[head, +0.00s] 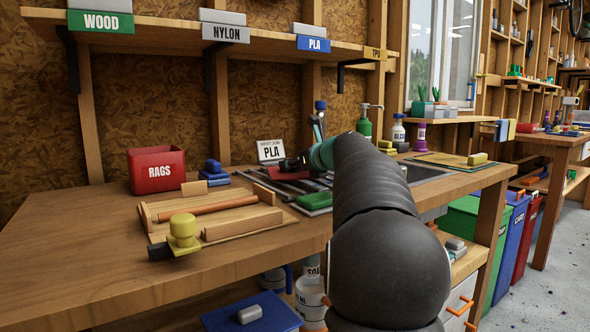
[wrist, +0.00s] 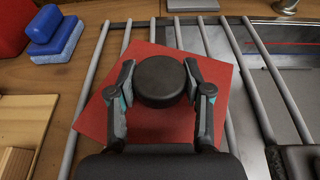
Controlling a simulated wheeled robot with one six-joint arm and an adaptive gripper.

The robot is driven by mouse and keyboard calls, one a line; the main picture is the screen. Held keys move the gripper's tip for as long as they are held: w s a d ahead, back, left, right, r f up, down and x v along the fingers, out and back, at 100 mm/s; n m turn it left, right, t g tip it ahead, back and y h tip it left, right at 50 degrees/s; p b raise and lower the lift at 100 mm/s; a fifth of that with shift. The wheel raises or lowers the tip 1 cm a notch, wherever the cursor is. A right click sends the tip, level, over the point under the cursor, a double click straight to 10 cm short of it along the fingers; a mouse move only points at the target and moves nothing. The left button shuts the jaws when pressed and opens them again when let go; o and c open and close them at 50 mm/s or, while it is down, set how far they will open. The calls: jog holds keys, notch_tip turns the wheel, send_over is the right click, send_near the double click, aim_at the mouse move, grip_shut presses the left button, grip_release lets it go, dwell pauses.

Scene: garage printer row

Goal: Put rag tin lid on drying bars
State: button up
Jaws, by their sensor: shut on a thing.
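The rag tin lid (wrist: 160,120) is a red square plate with a round black knob (wrist: 160,80). My gripper (wrist: 160,85) is shut on the knob, one finger on each side. The lid lies over the grey drying bars (wrist: 97,85), slightly turned relative to them; I cannot tell whether it touches them or hangs just above. In the head view my gripper (head: 290,164) is at the drying bars (head: 262,184), and my arm hides part of this area. The red rag tin (head: 157,171), labelled RAGS, stands to the left.
Blue sponge-like blocks (wrist: 55,30) lie left of the bars. A wooden tray with a roller (head: 215,215) and a yellow-topped object (head: 182,233) are nearer the front. A PLA sign (head: 271,151) stands behind. The bench's front left is clear.

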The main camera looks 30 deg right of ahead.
jog(key=shift+f, duration=0.2)
jog(key=o, duration=1.2)
jog(key=shift+s+r, duration=0.15)
jog(key=shift+r, duration=0.05)
jog(key=v, duration=1.1)
jog(key=shift+s+r, duration=0.1)
jog(key=shift+s, duration=0.25)
